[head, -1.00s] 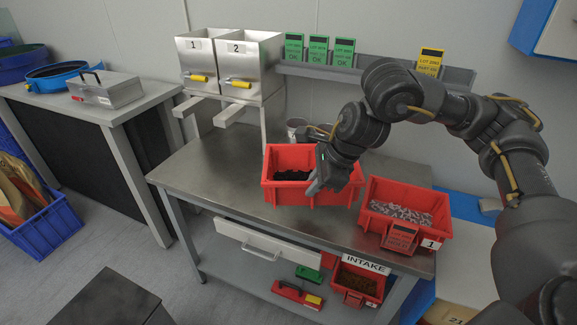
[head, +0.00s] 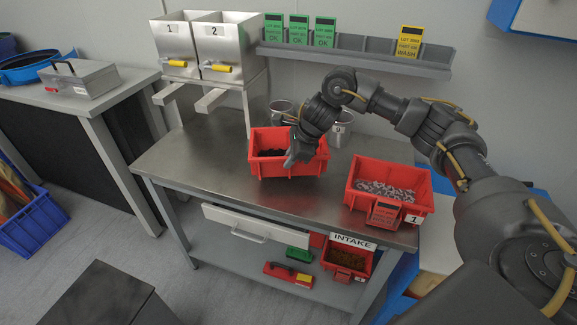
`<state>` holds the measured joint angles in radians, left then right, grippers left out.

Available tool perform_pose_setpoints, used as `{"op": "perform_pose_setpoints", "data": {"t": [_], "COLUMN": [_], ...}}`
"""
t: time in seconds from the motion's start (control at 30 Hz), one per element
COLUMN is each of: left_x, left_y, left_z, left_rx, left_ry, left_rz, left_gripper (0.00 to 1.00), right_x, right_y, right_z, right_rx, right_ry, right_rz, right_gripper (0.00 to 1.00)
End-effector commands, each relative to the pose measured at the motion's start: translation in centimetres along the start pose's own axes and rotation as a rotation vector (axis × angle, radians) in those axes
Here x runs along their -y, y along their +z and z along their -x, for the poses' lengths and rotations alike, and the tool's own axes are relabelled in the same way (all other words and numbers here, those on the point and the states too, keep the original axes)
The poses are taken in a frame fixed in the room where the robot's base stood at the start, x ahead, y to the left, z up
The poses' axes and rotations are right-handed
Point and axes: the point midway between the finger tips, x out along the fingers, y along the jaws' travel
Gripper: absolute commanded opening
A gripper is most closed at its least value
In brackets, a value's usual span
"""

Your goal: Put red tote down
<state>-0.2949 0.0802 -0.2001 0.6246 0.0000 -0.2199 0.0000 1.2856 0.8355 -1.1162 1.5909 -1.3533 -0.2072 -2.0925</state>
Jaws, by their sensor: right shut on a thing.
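A red tote (head: 268,168) with dark contents is at the middle of the steel table (head: 180,170). My right gripper (head: 291,160) is shut on its right front side. The tote looks level and at or just above the tabletop; I cannot tell whether it touches. The arm hides part of its right rim. A second red tote (head: 357,199), tagged 1 and holding grey pieces, stands at the table's right end. My left gripper is not in view.
Two steel bins (head: 213,45) marked 1 and 2 stand behind left. Metal cups (head: 342,132) are behind the tote. A grey rail (head: 370,53) holds green and yellow cards. An INTAKE tote (head: 345,259) is on the lower shelf. The table's left part is clear.

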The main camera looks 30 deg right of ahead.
Motion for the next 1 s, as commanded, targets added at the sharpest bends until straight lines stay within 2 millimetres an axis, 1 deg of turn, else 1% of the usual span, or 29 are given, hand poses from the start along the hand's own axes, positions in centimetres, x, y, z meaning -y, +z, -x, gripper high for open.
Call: {"op": "perform_pose_setpoints", "data": {"t": [0.1,0.33,0.4,0.5,0.67,1.0], "left_x": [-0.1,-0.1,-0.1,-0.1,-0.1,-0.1], "left_y": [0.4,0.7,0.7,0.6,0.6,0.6], "left_z": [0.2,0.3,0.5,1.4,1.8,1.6], "left_rx": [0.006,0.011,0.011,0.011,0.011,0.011], "left_ry": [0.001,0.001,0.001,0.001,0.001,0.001], "left_rz": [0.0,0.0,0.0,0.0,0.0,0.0], "left_gripper": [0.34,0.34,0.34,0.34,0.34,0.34], "right_x": [0.5,0.8,1.1,0.7,0.4,0.3], "right_y": [0.0,-0.1,-0.4,-0.9,-1.4,-1.5], "right_z": [-0.7,-1.1,-1.7,-2.8,-4.1,-4.5], "right_rx": [0.004,0.004,0.003,0.001,0.003,0.004], "right_ry": [-0.002,-0.003,-0.004,-0.001,-0.003,-0.004], "right_rz": [0.001,0.001,-0.002,-0.001,0.0,0.001], "right_gripper": [0.0,0.0,0.0,0.0,0.0,0.0]}}
